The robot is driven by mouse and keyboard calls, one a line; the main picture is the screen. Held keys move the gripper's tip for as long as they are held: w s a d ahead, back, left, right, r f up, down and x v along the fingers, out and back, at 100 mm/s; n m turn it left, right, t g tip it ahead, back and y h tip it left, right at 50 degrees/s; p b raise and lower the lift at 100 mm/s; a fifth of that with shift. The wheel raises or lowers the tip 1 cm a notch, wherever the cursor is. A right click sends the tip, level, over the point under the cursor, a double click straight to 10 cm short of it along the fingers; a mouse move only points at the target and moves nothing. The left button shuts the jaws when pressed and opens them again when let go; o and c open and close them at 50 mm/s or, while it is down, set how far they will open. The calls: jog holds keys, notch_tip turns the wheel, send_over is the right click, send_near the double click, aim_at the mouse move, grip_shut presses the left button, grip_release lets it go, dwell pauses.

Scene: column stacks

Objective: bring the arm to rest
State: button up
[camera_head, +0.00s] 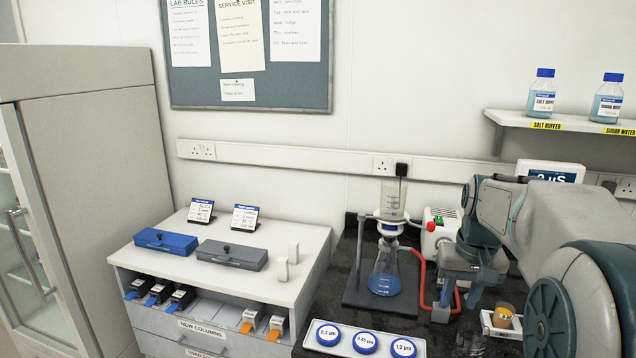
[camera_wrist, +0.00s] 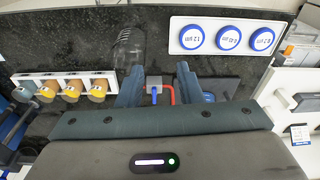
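My arm reaches in from the right in the head view, bent over the dark bench. My gripper (camera_head: 458,298) points down just right of the filter flask (camera_head: 385,272). In the wrist view my gripper (camera_wrist: 158,82) has its two fingers apart, with nothing held between them. A small grey block (camera_wrist: 154,81) with a red and a blue line shows in the gap, beyond the fingers. I cannot tell how high the fingertips are above the bench.
A white tray (camera_head: 375,346) with three blue-lidded filter tins lies at the front of the bench. A red hose (camera_head: 421,285) runs close beside my gripper. A clear bottle (camera_wrist: 128,48) lies or stands near one finger. A vial rack (camera_wrist: 42,76) is at left. A shelf (camera_head: 560,122) holds two bottles.

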jog(key=s+a+f+n, duration=0.1)
jog(key=s+a+f, duration=0.2)
jog(key=s+a, duration=0.3)
jog(key=s+a+f+n+t, duration=0.1)
jog(key=s+a+f, duration=0.2)
jog(key=s+a, duration=0.3)
jog(key=s, duration=0.5)
jog(key=shift+s+f+t, duration=0.25)
jog(key=shift+s+t, duration=0.05)
